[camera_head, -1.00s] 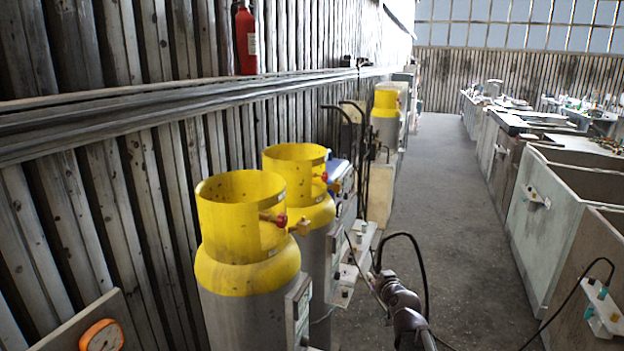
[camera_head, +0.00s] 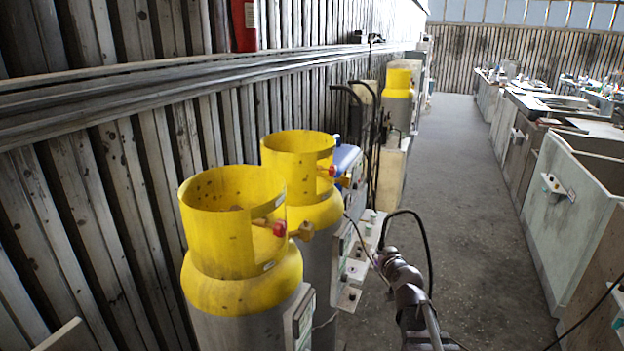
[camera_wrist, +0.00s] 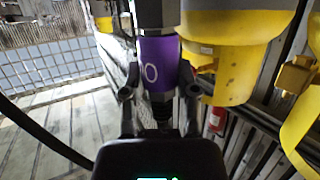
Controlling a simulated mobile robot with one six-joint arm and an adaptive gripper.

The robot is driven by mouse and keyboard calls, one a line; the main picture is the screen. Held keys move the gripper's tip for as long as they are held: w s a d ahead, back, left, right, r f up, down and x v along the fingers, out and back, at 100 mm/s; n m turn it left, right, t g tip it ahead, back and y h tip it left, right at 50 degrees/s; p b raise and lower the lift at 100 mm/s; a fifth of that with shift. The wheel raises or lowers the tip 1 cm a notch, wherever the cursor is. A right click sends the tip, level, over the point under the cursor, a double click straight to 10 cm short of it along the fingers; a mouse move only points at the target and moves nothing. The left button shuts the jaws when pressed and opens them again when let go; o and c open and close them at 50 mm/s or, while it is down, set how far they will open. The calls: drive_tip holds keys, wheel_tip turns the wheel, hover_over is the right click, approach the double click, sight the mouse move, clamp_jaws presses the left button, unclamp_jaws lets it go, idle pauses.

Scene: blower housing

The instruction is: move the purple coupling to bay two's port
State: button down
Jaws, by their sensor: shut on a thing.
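The purple coupling (camera_wrist: 158,62) stands upright between the fingers of my gripper (camera_wrist: 159,93) in the wrist view. It bears a pale ring mark. A grey metal section joins it above and a dark section below. My gripper is shut on it. In the head view my gripper (camera_head: 386,260) is at the end of my arm, right of the white port plates (camera_head: 357,268) beside the yellow-topped cylinders. The coupling cannot be made out there. A black hose (camera_head: 427,240) loops up by my gripper. No readable label tells which bay is bay two.
Two yellow-collared cylinders, a near one (camera_head: 235,225) and one behind it (camera_head: 298,160), stand along the slatted wall at left. A third cylinder (camera_head: 397,95) is farther back. Large bins (camera_head: 570,215) line the right side. The aisle floor (camera_head: 470,190) between is clear.

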drive_tip(key=shift+w+d, duration=0.1)
drive_tip(key=shift+w, duration=0.25)
drive_tip(key=shift+w+d, duration=0.1)
drive_tip(key=shift+r, duration=0.1)
drive_tip(key=shift+a+r+p, duration=0.2)
drive_tip(key=shift+p, duration=0.15)
drive_tip(key=w+a+r+n+y+p, duration=0.1)
drive_tip(key=a+r+p, duration=0.8)
drive_tip(key=a, duration=0.2)
drive_tip(key=w+a+r+n+g+y+p, duration=0.1)
drive_tip(key=a+r+n+y+p, duration=0.1)
drive_tip(key=a+r+p, duration=0.8)
drive_tip(key=shift+w+a+y, duration=0.3)
drive_tip(key=shift+w+a, duration=0.05)
drive_tip(key=shift+a, duration=0.05)
drive_tip(key=shift+f, duration=0.1)
